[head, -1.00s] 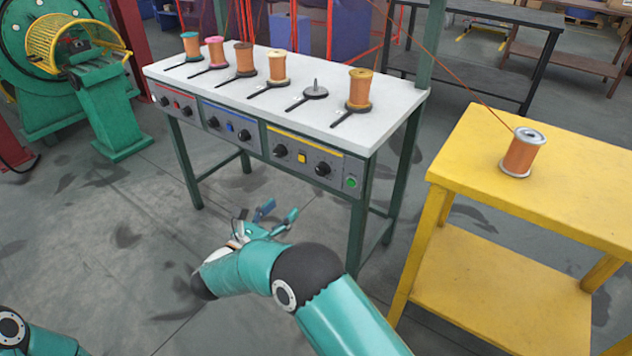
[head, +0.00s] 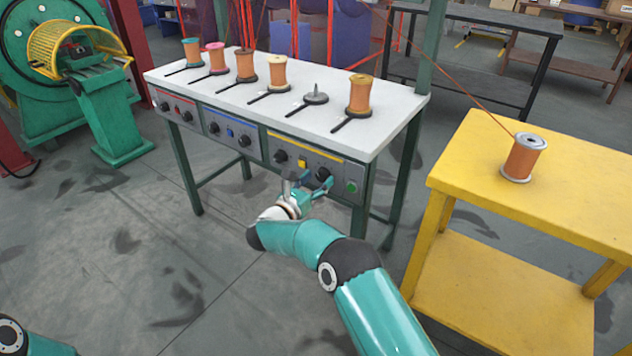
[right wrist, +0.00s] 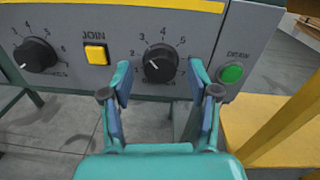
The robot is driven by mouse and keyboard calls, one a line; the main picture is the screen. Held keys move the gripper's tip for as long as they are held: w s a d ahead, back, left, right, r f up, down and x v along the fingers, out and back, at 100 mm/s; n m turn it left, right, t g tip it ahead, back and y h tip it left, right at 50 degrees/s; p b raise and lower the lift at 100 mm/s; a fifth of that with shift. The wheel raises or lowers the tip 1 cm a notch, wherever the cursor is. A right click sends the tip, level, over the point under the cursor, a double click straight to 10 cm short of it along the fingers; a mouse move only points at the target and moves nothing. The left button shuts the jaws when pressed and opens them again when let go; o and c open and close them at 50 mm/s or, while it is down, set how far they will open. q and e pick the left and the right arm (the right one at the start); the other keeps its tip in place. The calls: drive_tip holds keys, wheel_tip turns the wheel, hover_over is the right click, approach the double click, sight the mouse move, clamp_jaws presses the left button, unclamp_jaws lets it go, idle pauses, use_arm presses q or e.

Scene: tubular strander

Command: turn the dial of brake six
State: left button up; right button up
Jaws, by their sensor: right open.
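The brake six dial is taken to be the rightmost black dial (head: 323,174) on the yellow-striped panel under the white table. In the right wrist view this dial (right wrist: 159,62) sits in the upper middle, with numbers around it and a pale mark on its face. My right gripper (head: 308,184) is open in front of that panel. In the right wrist view its fingertips (right wrist: 160,77) are left and right of the dial, with a gap on each side; I see no contact. Only part of my left arm shows at the lower left; its gripper is out of view.
Beside the dial are a yellow JOIN button (right wrist: 96,54) and a green button (right wrist: 231,73). Another black dial (right wrist: 35,54) is further left. Spools stand on the white table (head: 210,100). A yellow table (head: 570,185) with a spool (head: 523,158) stands right.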

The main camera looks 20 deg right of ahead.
clamp_jaws()
idle(0.4)
